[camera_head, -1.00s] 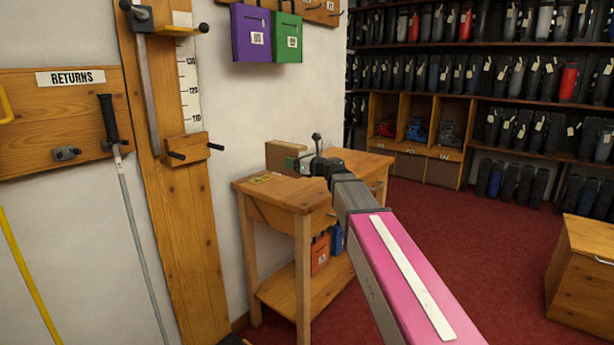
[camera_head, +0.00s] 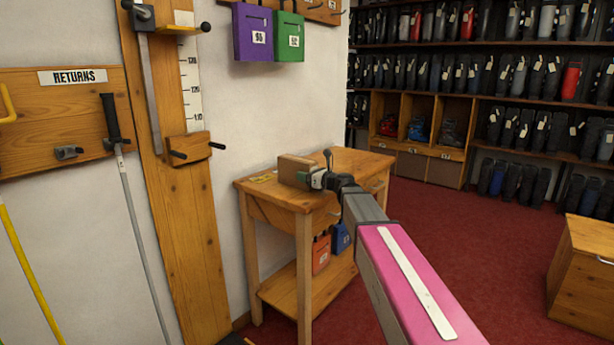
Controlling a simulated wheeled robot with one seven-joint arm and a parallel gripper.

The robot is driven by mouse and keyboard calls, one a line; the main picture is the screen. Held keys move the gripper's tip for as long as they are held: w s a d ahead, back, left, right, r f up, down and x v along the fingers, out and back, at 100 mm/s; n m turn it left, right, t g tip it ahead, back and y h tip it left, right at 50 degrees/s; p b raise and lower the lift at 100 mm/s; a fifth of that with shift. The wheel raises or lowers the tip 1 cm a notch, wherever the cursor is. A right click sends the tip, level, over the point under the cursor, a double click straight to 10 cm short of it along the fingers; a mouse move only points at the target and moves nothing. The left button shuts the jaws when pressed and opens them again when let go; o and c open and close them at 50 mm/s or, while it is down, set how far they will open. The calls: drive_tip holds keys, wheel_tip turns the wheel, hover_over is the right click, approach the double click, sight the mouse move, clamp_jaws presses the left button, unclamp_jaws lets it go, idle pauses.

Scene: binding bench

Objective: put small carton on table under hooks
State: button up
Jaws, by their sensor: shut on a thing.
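The small carton (camera_head: 294,169) is a plain brown box at the back left of the wooden table (camera_head: 340,161). My gripper (camera_head: 308,178) is shut on the carton's right side. The carton is upright and very low over the tabletop or touching it; I cannot tell which. The hooks (camera_head: 335,12) are on a wooden board on the wall above the table. A purple pouch (camera_head: 251,35) and a green pouch (camera_head: 287,38) hang from this board. My arm hides part of the table's right side.
An orange bag (camera_head: 321,253) and a blue bag (camera_head: 341,238) hang below the tabletop. A measuring post (camera_head: 185,230) stands to the left. A wooden chest (camera_head: 585,270) stands at right, with open red floor between.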

drive_tip(key=o, duration=1)
drive_tip(key=shift+f, duration=0.1)
drive_tip(key=shift+o, duration=0.2)
drive_tip(key=v, duration=1.2)
